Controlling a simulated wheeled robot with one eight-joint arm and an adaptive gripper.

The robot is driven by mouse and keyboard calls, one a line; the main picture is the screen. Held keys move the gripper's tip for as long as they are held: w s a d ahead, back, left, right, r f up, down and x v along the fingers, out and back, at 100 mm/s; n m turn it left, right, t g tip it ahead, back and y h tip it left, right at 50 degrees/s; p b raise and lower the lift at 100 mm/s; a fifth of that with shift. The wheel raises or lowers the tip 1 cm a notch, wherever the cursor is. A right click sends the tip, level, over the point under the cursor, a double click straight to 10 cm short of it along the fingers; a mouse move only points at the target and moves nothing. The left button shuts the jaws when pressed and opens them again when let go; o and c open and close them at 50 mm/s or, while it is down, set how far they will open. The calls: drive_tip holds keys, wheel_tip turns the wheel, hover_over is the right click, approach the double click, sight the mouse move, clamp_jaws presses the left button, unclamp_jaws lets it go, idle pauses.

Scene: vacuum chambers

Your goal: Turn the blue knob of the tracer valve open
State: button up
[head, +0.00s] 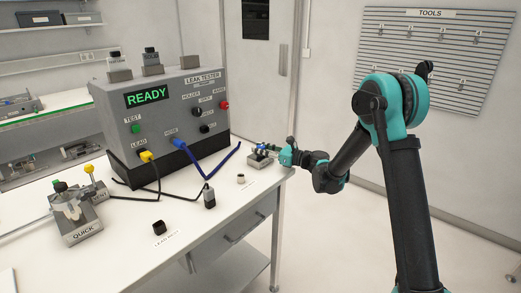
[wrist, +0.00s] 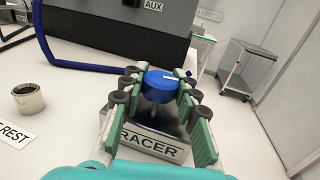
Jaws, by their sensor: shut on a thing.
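The tracer valve's blue knob (wrist: 160,88) stands upright between the fingers of my gripper (wrist: 161,82) in the wrist view, with a white mark on its top. The fingers are shut on the knob from both sides. Below it is the grey valve block with the label "TRACER" (wrist: 150,145), part of it hidden by the fingers.
The grey leak tester (head: 165,115), reading READY, stands behind on the white bench (head: 215,220). A blue hose (head: 215,168) runs from it near the valve. A small metal cup (wrist: 28,98) sits left of my gripper. A cart (wrist: 247,68) stands at the back right.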

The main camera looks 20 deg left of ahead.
drive_tip(key=shift+a+m+t+h, duration=0.1)
drive_tip(key=shift+m+t+h, duration=0.3)
drive_tip(key=shift+m+t, duration=1)
drive_tip(key=shift+t, duration=0.7)
drive_tip(key=shift+h, duration=0.3)
drive_tip(key=o, duration=1.2)
drive_tip(key=v, duration=1.2)
drive_tip(key=shift+f, duration=0.1)
